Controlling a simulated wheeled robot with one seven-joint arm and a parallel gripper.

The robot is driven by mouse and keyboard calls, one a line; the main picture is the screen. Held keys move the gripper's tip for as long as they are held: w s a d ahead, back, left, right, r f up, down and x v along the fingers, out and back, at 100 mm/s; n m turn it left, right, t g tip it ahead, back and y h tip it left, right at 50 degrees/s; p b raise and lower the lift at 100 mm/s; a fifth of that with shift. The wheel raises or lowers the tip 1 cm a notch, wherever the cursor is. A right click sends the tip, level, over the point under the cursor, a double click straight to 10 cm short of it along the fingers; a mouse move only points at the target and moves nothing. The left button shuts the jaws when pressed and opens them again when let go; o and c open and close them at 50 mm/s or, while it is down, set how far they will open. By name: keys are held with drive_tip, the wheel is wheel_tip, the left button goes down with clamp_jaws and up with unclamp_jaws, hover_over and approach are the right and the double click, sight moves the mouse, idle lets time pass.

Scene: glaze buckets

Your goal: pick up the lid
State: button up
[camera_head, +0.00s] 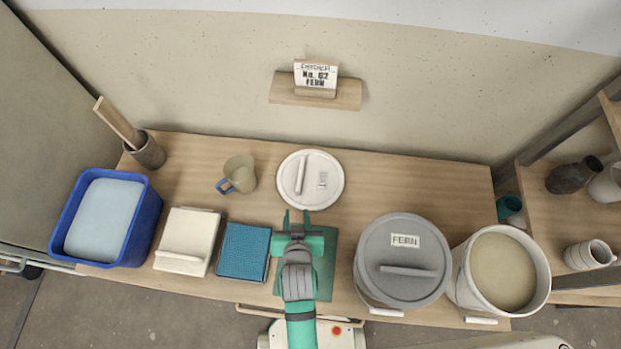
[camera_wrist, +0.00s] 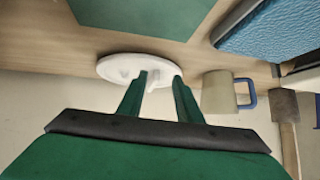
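A white round lid (camera_head: 325,197) lies flat at the back middle of the table, with a bar handle (camera_head: 300,175) and a small label on top. It also shows in the wrist view (camera_wrist: 112,66), partly hidden by my fingers. A grey lid (camera_head: 420,262) with a bar handle and a FERN label sits on a bucket at the right. My gripper (camera_head: 296,214) is open and empty, near the front edge of the white lid in the head view. Its two fingers are apart in the wrist view (camera_wrist: 163,82). I cannot tell its height above the table.
A beige mug (camera_head: 241,170) stands left of the white lid. An open bucket (camera_head: 457,283) stands far right. A sign (camera_head: 316,74) is on the wall shelf.

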sight(300, 174)
drive_tip(key=w, duration=0.2)
drive_tip(key=w+r+g, duration=0.1)
drive_tip(key=w, duration=0.2)
drive_tip(key=w+g, duration=0.1)
drive_tip(key=w, duration=0.1)
drive_tip(key=shift+w+a+r, duration=0.15)
drive_tip(key=shift+r, duration=0.15)
drive_tip(key=w+r+m+g, duration=0.1)
drive_tip(key=w+r+g, duration=0.25)
drive_tip(key=r, duration=0.25)
drive_tip(key=shift+h, duration=0.4)
drive_tip(key=shift+d+x, duration=0.2)
drive_tip(key=shift+x, duration=1.65)
drive_tip(key=shift+d+x, duration=0.2)
drive_tip(key=shift+x, duration=1.6)
drive_tip(key=shift+d+x, duration=0.2)
drive_tip(key=shift+x, duration=1.65)
drive_tip(key=shift+r, duration=0.1)
clamp_jaws()
